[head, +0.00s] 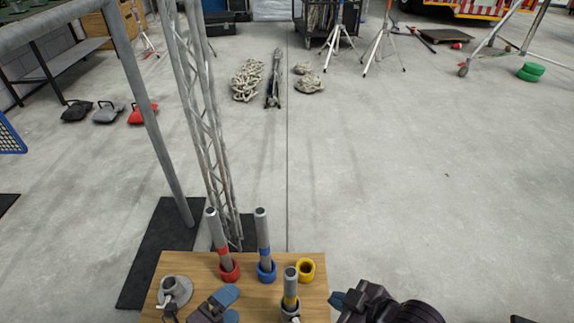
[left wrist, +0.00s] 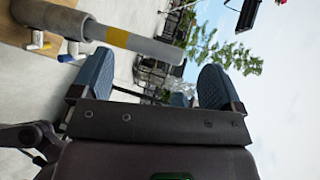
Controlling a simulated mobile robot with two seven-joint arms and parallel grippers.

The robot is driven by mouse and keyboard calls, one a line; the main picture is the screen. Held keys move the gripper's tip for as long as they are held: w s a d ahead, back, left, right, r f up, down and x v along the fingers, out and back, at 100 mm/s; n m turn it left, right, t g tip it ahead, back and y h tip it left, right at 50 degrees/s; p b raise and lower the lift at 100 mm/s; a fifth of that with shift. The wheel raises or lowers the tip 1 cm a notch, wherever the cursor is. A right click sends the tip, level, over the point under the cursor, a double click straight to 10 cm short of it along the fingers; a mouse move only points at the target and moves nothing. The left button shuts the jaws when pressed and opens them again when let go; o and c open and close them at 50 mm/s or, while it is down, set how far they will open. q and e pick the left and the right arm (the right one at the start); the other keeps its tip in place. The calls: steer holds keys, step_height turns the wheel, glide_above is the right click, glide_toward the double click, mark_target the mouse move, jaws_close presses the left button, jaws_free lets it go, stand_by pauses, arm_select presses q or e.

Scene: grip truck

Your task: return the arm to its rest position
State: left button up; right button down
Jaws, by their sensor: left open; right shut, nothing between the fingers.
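My left gripper (head: 230,305) is low over the near part of the wooden table (head: 205,262), between a grey flanged fitting and a yellow-banded tube (head: 290,287). In the left wrist view its two blue fingers (left wrist: 153,82) are wide apart with nothing between them. The yellow-banded tube (left wrist: 128,40) shows beside them at upper left, apart from the fingers. It stands in a grey holder. My right gripper (head: 340,299) is shut and empty just past the table's right edge. A red-banded tube (head: 218,240) leans in a red ring; a blue-banded tube (head: 263,238) stands in a blue ring.
A yellow ring (head: 306,269) is empty. The grey flanged fitting (head: 175,292) sits at the table's left. A lattice truss (head: 205,120) and a grey pole (head: 150,115) rise behind the table at left. Open concrete floor (head: 430,190) lies to the right.

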arm_select(q)
steer(key=s+a+r+n+y+p, duration=0.4)
steer(key=s+a+n, duration=0.3)
steer(key=n, duration=0.5)
steer(key=s+a+r+n+g+y+p, duration=0.1)
steer(key=s+a+r+n+y+p, duration=0.4)
steer(key=s+n, duration=0.5)
steer(key=a+n, duration=0.2)
steer(key=shift+s+a+r, duration=0.2)
steer(key=shift+a+r, duration=0.15)
steer(key=shift+r, duration=0.05)
arm_select(e)
steer(key=s+d+r+m+t+h, duration=0.3)
steer(key=s+d+m+h, duration=0.4)
steer(key=s+d, duration=0.9)
steer(key=d+m+t, duration=0.1)
steer(key=m, duration=0.2)
